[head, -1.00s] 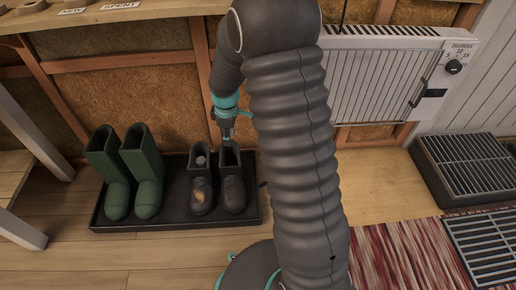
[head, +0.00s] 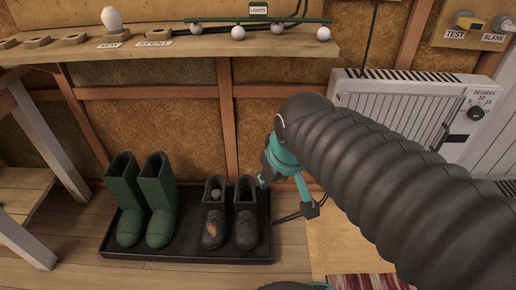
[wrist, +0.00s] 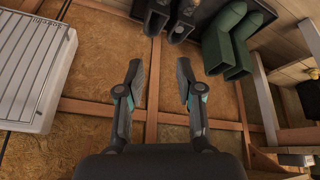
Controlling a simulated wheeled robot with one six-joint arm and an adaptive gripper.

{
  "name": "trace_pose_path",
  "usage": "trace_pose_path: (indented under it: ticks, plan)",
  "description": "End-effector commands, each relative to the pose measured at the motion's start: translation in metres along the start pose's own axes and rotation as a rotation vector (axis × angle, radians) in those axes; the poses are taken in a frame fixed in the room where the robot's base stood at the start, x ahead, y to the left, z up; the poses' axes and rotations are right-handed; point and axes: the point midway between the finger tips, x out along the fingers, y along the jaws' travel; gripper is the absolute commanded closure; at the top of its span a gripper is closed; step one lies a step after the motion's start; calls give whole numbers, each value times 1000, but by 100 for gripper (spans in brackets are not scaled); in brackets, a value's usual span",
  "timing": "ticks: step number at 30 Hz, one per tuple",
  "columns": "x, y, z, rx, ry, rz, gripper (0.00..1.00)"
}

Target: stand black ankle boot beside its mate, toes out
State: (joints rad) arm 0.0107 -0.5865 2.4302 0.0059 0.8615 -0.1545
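Two black ankle boots stand upright side by side in the head view, toes toward the camera. The left boot (head: 212,228) has a tan patch on its toe and a pale round thing in its opening. The right boot (head: 246,230) is plain dark. Both also show at the top of the wrist view, the patched-side pair partly cut off (wrist: 183,20). My gripper (wrist: 159,74) is open, with nothing between its fingers. In the head view it is right of the right boot, apart from it and partly hidden by my arm.
A black tray (head: 188,253) holds the boots and tall green boots (head: 160,205) at left. A shelf (head: 100,55) with bulbs runs above. A white heater (head: 400,110) is on the right wall. A white-legged bench (head: 40,150) stands at left.

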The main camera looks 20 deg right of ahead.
Motion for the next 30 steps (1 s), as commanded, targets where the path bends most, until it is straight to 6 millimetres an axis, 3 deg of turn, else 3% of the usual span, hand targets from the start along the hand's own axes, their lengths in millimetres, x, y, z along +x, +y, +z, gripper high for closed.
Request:
trace_pose_path:
  ticks: [4, 11, 20, 30]
  plan:
    - [-16, -3, 24, 90, 39, 4, 64]
    - [-22, -7, 36, 143, 55, 4, 64]
    - [-24, -7, 35, 142, 55, 4, 64]
    - [-75, -4, 11, 141, 55, 4, 64]
